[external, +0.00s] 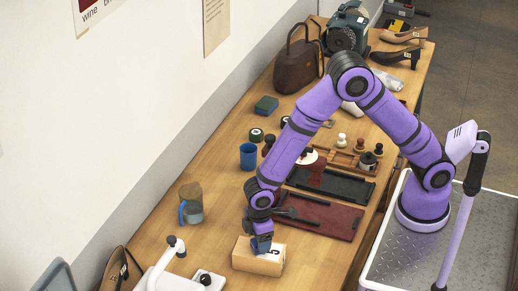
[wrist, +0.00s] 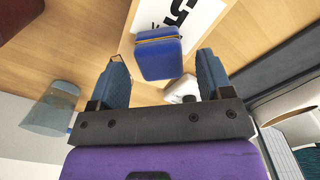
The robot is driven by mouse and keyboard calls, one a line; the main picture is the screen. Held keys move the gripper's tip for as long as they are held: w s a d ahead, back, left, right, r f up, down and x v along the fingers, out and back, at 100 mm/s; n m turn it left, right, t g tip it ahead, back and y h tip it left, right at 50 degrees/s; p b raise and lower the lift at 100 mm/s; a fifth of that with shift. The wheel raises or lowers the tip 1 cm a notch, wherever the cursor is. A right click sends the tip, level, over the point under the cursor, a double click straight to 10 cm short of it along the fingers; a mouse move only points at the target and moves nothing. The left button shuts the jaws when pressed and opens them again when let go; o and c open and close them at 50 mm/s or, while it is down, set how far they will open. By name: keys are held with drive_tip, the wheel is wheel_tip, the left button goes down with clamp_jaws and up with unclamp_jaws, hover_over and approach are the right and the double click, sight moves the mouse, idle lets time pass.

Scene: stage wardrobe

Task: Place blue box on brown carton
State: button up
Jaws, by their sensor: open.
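The brown carton (external: 243,262) stands on the table below my gripper (external: 262,238) in the external view. Its top with a white label (wrist: 203,17) shows in the wrist view. The blue box (wrist: 160,58) appears to rest on the carton's top, over part of the label. In the wrist view my gripper (wrist: 162,62) is open, with one blue finger on each side of the box and a gap on both sides. In the external view the gripper largely covers the box, so their contact cannot be told there.
A blue-grey jug (external: 191,210) and a blue cup (external: 248,157) stand to the left and behind. A dark red tray (external: 325,218) lies right of the carton. A white device (external: 175,275) is at the front left. Bare table lies around the carton.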

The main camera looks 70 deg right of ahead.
wheel_tip(320, 180, up, 10)
drive_tip(key=shift+f, duration=0.15)
idle(0.3)
drive_tip(key=s+d+r+m+t, duration=0.1)
drive_tip(key=s+d+r+m, duration=0.15)
drive_tip(key=d+r, duration=0.65)
drive_tip(key=s+d+r+m+t, duration=0.1)
drive_tip(key=s+d+r+m, duration=0.15)
drive_tip(key=d+r, duration=0.65)
drive_tip(key=s+d+r+m+t, duration=0.1)
drive_tip(key=s+d+r+m, duration=0.1)
drive_tip(key=s+d, duration=0.5)
drive_tip(key=s+d+r+m+t, duration=0.2)
drive_tip(key=s+d, duration=0.5)
drive_tip(key=s, duration=0.5)
drive_tip(key=shift+r, duration=0.75)
